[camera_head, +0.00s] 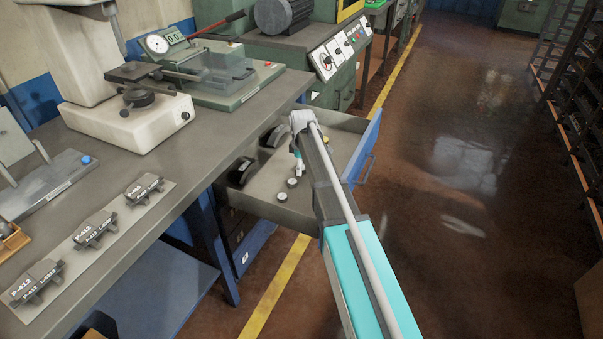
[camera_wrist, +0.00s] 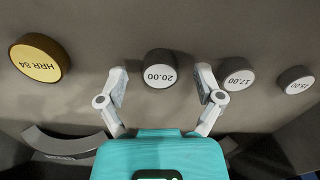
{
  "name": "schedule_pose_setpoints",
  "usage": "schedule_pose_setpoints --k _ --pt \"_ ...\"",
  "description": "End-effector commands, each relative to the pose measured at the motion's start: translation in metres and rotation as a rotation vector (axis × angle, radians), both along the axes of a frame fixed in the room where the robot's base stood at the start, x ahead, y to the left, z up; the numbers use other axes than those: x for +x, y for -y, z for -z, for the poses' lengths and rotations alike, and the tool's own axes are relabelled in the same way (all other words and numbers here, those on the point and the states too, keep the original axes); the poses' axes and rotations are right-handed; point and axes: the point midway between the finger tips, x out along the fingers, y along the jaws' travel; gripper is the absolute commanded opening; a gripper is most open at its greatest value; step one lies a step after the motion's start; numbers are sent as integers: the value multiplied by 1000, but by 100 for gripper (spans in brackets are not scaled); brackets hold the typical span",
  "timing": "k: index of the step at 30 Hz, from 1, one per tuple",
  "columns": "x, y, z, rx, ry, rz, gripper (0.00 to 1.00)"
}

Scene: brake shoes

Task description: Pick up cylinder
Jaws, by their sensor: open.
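Small dark cylinders with white labelled tops stand in the open drawer. In the wrist view, one marked 20.00 (camera_wrist: 160,69) is ahead of my gripper (camera_wrist: 161,84), roughly centred between its two spread fingers. The fingers are open and empty. A cylinder marked 17.00 (camera_wrist: 238,76) is just right of the right finger. A smaller one (camera_wrist: 295,80) is farther right. A wider disc with a yellow top marked HRR 84 (camera_wrist: 40,60) is at the left. In the head view my gripper (camera_head: 299,164) is over the drawer, and two small cylinders (camera_head: 281,196) (camera_head: 292,182) show beside it.
The drawer (camera_head: 262,203) has raised walls and a blue front (camera_head: 367,146). The workbench (camera_head: 190,180) with gauges and labelled parts borders the drawer on the left.

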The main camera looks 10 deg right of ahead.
Motion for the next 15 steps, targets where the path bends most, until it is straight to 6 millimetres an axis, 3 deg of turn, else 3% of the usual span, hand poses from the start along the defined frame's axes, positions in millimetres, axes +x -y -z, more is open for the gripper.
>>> schedule_pose_setpoints --k 15 --pt "0 -1 0 0 0 -1 85"
